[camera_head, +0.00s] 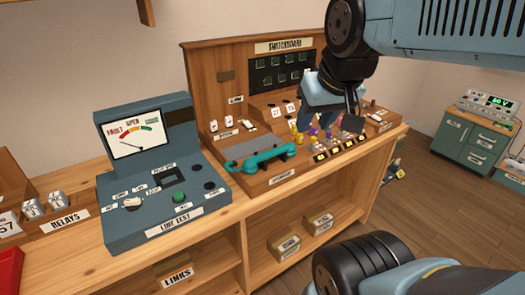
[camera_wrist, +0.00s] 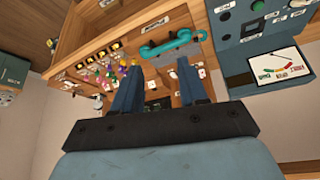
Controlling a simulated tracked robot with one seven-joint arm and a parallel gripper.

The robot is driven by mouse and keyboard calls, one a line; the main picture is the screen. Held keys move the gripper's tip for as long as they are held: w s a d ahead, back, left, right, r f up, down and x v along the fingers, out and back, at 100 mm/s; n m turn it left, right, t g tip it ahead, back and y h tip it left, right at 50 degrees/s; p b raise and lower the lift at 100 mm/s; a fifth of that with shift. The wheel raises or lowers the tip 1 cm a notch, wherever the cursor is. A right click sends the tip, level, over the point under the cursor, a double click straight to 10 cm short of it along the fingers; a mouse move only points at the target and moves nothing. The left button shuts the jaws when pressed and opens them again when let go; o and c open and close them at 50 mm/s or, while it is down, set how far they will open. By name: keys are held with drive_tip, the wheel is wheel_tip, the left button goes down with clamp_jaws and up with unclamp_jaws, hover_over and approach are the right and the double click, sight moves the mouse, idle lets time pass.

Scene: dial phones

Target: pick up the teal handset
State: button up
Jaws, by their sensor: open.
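The teal handset (camera_head: 261,158) lies across the front left of the wooden switchboard (camera_head: 230,85), by a grey pad (camera_head: 243,148). It also shows near the top of the wrist view (camera_wrist: 173,43), beyond the fingertips and slightly right of the gap between them. My gripper (camera_wrist: 161,70) is open and empty, its two blue fingers apart. In the head view my gripper (camera_head: 335,115) hangs over the right half of the switchboard, to the right of the handset and apart from it. My gripper hides part of the switchboard's panel.
A blue line test box (camera_head: 150,225) stands left of the switchboard on the wooden bench. Coloured plugs (camera_head: 315,132) stand on the switchboard right of the handset. A relays tray (camera_head: 65,225) is at far left. Boxes sit on the lower shelf. A green cabinet (camera_head: 470,140) stands at right.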

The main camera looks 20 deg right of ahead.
drive_tip(key=shift+o, duration=0.3)
drive_tip(key=shift+o, duration=1.5)
drive_tip(key=shift+w+n, duration=0.3)
drive_tip(key=shift+w, duration=0.1)
drive_tip(key=n+g+h, duration=0.4)
drive_tip(key=n, duration=1.7)
hover_over(270, 152)
drive_tip(key=a, duration=0.5)
wheel_tip(270, 152, down, 15)
drive_tip(key=x, duration=0.5)
drive_tip(key=s+x, duration=0.1)
drive_tip(key=x, duration=0.1)
drive_tip(key=shift+d+f, duration=0.3)
drive_tip(key=shift+d, duration=0.1)
drive_tip(key=shift+x, duration=2.7)
drive_tip(key=shift+s+d+f, duration=0.15)
drive_tip(key=shift+s+f, duration=0.05)
drive_tip(key=shift+f, duration=0.05)
